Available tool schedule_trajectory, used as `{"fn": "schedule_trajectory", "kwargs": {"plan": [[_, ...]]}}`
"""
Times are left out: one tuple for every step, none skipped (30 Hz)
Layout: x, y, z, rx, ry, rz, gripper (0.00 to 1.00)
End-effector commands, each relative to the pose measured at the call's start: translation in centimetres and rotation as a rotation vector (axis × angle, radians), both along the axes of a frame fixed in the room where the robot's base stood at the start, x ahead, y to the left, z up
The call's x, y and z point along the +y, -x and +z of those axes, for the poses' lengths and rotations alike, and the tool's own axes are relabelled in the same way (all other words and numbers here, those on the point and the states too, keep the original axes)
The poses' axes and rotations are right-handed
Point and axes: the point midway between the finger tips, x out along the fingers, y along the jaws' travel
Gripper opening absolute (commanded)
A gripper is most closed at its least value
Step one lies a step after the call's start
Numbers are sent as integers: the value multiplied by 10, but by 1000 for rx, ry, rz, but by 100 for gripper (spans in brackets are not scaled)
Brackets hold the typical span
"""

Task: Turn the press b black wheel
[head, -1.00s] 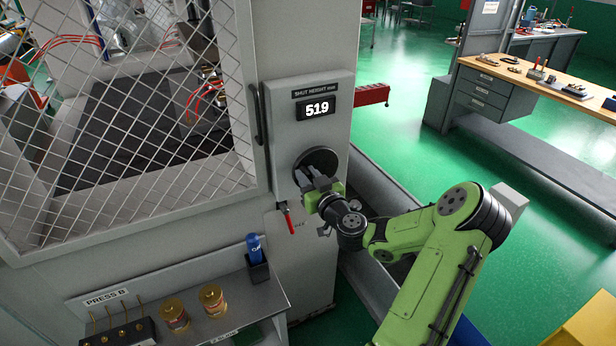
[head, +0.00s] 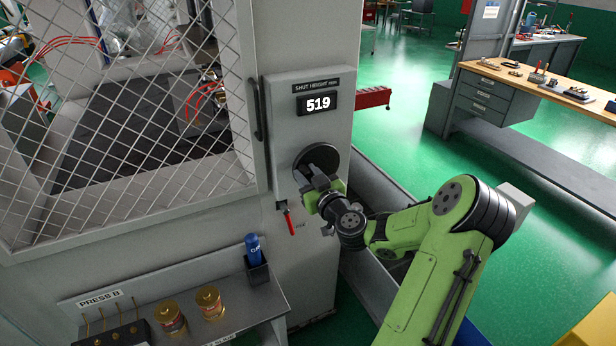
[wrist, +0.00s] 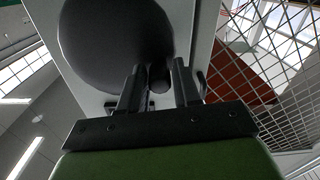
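The black wheel (head: 318,160) is a round dark handwheel on the grey front panel of press B, under a display reading 519. My gripper (head: 308,180) is at the wheel's lower left part in the head view and covers some of it. In the wrist view the wheel (wrist: 115,45) fills the upper left. A small dark round knob (wrist: 159,80) shows between the two fingers of my gripper (wrist: 158,80). The fingers stand apart, one on each side of the knob. I cannot tell whether they press on it.
A red-handled lever (head: 289,222) hangs just below the wheel. A mesh guard (head: 130,120) is to the left.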

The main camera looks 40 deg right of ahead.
Motion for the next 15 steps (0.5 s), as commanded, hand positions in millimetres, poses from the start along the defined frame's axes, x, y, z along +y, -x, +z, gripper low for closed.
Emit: {"fn": "schedule_trajectory", "kwargs": {"plan": [[0, 0, 0, 0, 0, 0, 40], [0, 0, 0, 0, 0, -1, 45], [0, 0, 0, -1, 0, -1, 51], [0, 0, 0, -1, 0, -1, 51], [0, 0, 0, -1, -1, -1, 51], [0, 0, 0, -1, -1, -1, 51], [0, 0, 0, -1, -1, -1, 51], [0, 0, 0, -1, -1, -1, 51], [0, 0, 1, -1, -1, -1, 51], [0, 0, 1, -2, -1, -2, 51], [0, 1, 0, -1, 0, -2, 51], [0, 3, 0, -1, 0, -2, 51], [0, 5, 0, -2, -1, -3, 51], [1, 10, -1, -2, -1, -3, 51], [3, 16, -2, -1, 0, -4, 51]]}}
